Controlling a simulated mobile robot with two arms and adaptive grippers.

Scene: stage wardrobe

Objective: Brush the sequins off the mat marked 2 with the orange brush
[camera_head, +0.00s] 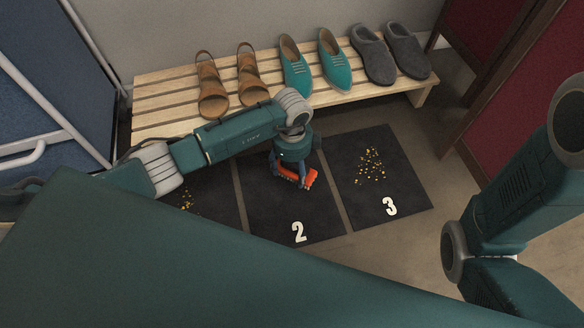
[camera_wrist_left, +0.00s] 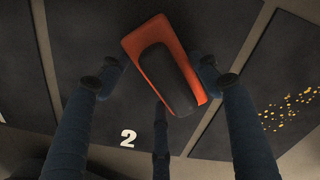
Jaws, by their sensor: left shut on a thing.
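The mat marked 2 (camera_head: 310,220) is a dark mat in the middle of a row on the floor; it also shows in the wrist view (camera_wrist_left: 105,150). My left gripper (camera_head: 293,181) is over this mat, shut on the orange brush (camera_head: 311,178). In the wrist view the brush (camera_wrist_left: 137,42) sits tilted between my fingers, its orange block and dark grip showing. My right gripper is not in view, only parts of my right arm at the right.
Mat 3 (camera_head: 410,190), to the right, bears scattered gold sequins (camera_head: 370,166). The mat at the left (camera_head: 218,196) has some sequins (camera_head: 187,198) and is partly covered by my arm. A slatted bench (camera_head: 160,104) with sandals, teal shoes and grey slippers (camera_head: 408,52) stands behind.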

